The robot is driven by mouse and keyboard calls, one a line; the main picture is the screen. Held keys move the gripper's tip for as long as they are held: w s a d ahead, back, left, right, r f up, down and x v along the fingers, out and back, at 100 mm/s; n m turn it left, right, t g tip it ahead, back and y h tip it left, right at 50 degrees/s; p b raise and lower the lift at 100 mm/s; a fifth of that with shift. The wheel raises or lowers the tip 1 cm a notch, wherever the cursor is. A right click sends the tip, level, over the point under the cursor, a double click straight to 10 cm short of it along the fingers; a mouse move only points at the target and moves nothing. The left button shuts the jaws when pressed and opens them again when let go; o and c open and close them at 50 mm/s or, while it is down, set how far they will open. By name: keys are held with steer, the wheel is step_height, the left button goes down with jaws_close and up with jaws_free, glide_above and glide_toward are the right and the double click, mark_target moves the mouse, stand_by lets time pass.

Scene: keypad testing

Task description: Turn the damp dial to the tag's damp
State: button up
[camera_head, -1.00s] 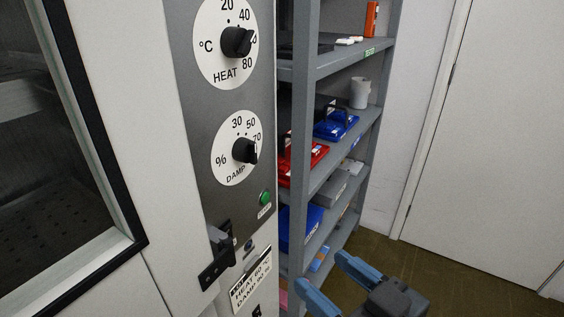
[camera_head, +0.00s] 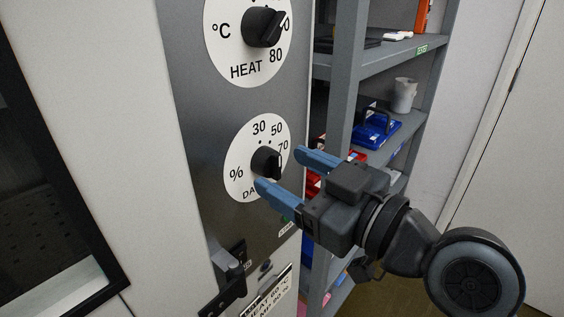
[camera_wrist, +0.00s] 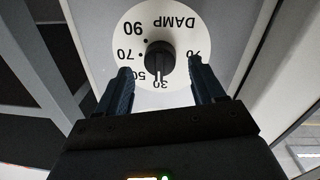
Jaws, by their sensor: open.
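The damp dial is a white disc (camera_head: 237,157) with a black knob (camera_head: 266,163) on the grey panel. In the wrist view the disc is upside down, and the white line on its knob (camera_wrist: 160,57) points toward about 30. My gripper (camera_head: 281,170) is open in front of the dial. Its blue fingers are on either side of the knob in the picture; contact is not visible. In the wrist view my gripper (camera_wrist: 160,70) also frames the knob. The tag (camera_head: 266,296) is low on the panel and partly cut off. It carries heat and damp lines; its damp figure is hard to read.
The heat dial's knob (camera_head: 263,27) is above the damp dial. A black latch (camera_head: 230,280) juts out below. A green button (camera_head: 285,219) is partly hidden by my gripper. A grey shelf unit (camera_head: 345,70) with blue and red boxes stands close at the right.

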mark_target(270, 164)
steer(key=shift+x, duration=1.15)
steer(key=c, duration=1.1)
steer(key=shift+o, duration=0.2)
steer(key=shift+m+p, duration=0.3)
steer(key=m+p, duration=0.3)
steer(key=m, duration=0.1)
steer(key=shift+r, duration=0.15)
steer(key=shift+m+g+p, duration=0.3)
steer(key=shift+m+p, duration=1)
steer(key=shift+m, duration=0.7)
